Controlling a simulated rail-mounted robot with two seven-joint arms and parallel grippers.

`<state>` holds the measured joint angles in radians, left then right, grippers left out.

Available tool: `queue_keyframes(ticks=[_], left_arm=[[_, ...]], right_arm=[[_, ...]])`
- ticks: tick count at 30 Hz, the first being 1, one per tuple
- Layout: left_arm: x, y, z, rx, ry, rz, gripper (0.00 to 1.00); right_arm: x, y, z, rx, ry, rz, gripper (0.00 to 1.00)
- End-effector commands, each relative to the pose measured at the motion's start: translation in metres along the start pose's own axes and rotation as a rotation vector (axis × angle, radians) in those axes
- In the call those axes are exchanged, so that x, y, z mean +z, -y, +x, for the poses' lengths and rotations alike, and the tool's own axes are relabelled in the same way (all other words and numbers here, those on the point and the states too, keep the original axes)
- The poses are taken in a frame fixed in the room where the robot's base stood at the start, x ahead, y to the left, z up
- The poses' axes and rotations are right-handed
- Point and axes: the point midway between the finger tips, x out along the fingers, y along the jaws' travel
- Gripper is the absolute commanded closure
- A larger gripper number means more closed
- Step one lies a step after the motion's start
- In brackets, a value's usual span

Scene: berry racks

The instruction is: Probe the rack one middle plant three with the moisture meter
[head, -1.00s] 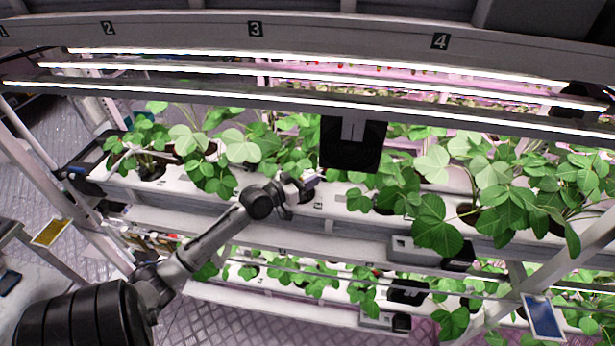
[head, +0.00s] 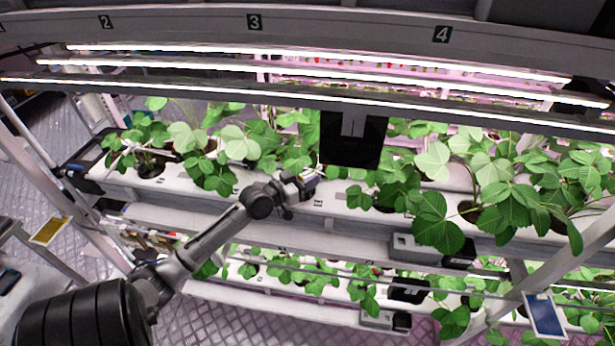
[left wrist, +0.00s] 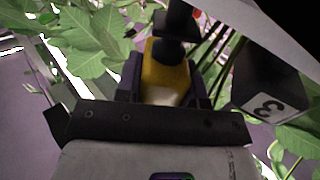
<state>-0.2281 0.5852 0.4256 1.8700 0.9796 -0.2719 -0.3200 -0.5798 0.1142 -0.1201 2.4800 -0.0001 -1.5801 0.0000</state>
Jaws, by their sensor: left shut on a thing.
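My left gripper (head: 308,186) is at the front edge of the middle white trough (head: 125,178), below the leaves of a plant (head: 292,155). In the left wrist view its fingers (left wrist: 163,82) are shut on a yellow and black tool (left wrist: 166,72), which looks like the moisture meter. The tool's far end is hidden among leaves and stems. A dark block with a white number 3 label (left wrist: 268,104) is just right of the fingers, apart from them. Whether the tool touches the soil cannot be told. My right gripper is not in view.
Neighbouring plants (head: 205,160) and (head: 435,215) crowd both sides. A dark box (head: 352,140) hangs just right of the gripper, under the light bars (head: 300,92). A lower planted trough (head: 260,299) runs beneath.

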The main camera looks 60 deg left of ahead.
Motion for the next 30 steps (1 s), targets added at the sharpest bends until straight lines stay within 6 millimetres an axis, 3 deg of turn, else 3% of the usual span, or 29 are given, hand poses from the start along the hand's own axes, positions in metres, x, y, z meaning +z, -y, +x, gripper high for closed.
queue_keyframes(ticks=[17,18,26,30], left_arm=[[0.018,0.001,0.000,-0.001,0.000,0.003,0.90],[0.016,0.001,0.000,-0.001,0.000,0.003,0.60],[0.016,0.001,0.000,-0.002,0.000,0.002,0.35],[0.016,0.001,0.000,-0.002,0.000,0.002,0.34]], right_arm=[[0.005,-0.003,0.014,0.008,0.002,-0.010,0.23],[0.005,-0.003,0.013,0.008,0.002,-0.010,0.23],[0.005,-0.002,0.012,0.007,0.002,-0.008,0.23],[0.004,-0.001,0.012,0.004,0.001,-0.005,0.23]])
